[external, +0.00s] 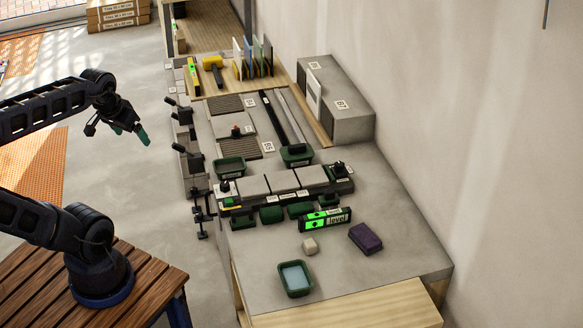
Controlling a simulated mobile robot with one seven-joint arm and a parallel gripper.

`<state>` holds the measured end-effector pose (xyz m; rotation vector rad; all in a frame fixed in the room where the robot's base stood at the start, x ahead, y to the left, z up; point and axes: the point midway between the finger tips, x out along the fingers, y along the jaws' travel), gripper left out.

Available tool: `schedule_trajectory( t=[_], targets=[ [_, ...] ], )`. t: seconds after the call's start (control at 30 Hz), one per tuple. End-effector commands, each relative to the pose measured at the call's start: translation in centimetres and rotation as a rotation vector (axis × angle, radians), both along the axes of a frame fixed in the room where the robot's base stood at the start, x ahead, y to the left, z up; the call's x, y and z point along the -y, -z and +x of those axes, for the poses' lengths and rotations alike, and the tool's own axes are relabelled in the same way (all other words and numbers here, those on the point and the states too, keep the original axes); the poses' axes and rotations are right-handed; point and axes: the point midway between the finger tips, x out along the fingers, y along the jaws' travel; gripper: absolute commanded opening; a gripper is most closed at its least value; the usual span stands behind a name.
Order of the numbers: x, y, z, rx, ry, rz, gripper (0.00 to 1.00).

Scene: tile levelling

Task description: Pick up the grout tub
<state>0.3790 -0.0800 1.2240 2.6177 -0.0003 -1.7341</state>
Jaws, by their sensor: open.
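Several dark green containers stand on the grey worktop, and I cannot tell for sure which is the grout tub. One open tub (230,166) sits left of the middle, beside the textured tiles. Another green container (296,155) sits to its right, with a dark part on top. A third tub (295,290) near the front edge holds something pale blue. My gripper (118,132) is open and empty. It is in the air left of the worktop, apart from all the tubs.
A green level (325,219), a small beige block (309,246) and a purple block (365,238) lie near the front. A raised row of grey tiles (284,183) crosses the middle. Clamps (201,213) line the left edge. A concrete block (340,105) stands against the wall.

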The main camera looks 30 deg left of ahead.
Motion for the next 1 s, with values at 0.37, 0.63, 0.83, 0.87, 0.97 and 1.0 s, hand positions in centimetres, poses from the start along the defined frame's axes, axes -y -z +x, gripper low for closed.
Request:
schedule_trajectory(
  t=[0.37,0.63,0.83,0.87,0.97,1.0],
  targets=[
    [0.2,0.2,0.9,-0.007,0.018,0.011,0.88],
    [1.7,1.9,6.2,-0.042,0.152,0.064,0.88],
    [2.6,4.1,10.6,-0.066,0.268,0.091,0.88],
    [2.8,4.4,11.2,-0.068,0.285,0.092,0.88],
    [3.1,5.8,13.4,-0.077,0.343,0.097,0.88],
    [3.2,6.3,14.2,-0.081,0.367,0.099,0.88]
  ],
)
